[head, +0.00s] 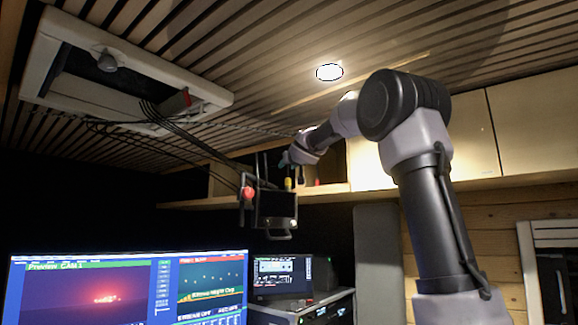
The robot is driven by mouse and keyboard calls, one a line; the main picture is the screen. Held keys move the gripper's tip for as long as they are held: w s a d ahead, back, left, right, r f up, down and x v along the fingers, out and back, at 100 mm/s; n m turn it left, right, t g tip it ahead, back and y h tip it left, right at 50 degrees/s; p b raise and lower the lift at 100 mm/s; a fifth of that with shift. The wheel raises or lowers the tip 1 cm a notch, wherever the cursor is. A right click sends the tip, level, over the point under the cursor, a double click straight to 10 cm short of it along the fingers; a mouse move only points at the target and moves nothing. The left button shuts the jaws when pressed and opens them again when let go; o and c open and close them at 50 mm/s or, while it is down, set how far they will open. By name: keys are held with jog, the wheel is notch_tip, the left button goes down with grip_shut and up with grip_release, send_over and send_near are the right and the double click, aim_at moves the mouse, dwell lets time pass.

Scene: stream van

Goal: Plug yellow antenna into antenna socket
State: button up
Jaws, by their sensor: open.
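My gripper (287,163) is small and far off in the head view, at the end of my arm, just above a dark boxy device (276,208). A short yellow piece (289,184), which looks like the yellow antenna or its base, stands upright at the top of that device, just below the gripper. My gripper is open; I cannot tell whether its fingers are around the yellow piece or only above it. Thin dark upright rods (261,165) stand beside it on the left. The antenna socket cannot be made out at this size.
A red round part (248,193) sits at the device's left side. Black cables (185,135) hang from the ceiling hatch (90,60) towards it. A wooden shelf (340,189) runs behind. Monitors (100,290) and a laptop (283,275) stand below.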

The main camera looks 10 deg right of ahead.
jog(key=s, duration=1)
jog(key=shift+s, duration=0.4)
jog(key=s+d+f+m+g+h, duration=0.1)
jog(key=s+d+f+m+g, duration=0.1)
jog(key=s+d+f, duration=0.35)
jog(key=s+d+f+m+g+h, duration=0.2)
jog(key=s+d+f+g, duration=0.1)
jog(key=s+f, duration=0.5)
jog(key=s+a+f+g+y, duration=0.2)
jog(key=s+a+f+g, duration=0.1)
jog(key=s+f, duration=0.6)
jog(key=s+a+f+g+y, duration=0.3)
jog(key=s+a+f, duration=0.2)
jog(key=s+f, duration=0.4)
notch_tip(320, 180, down, 3)
jog(key=shift+s+a+f, duration=0.1)
jog(key=shift+s+a, duration=0.05)
jog(key=shift+s, duration=0.25)
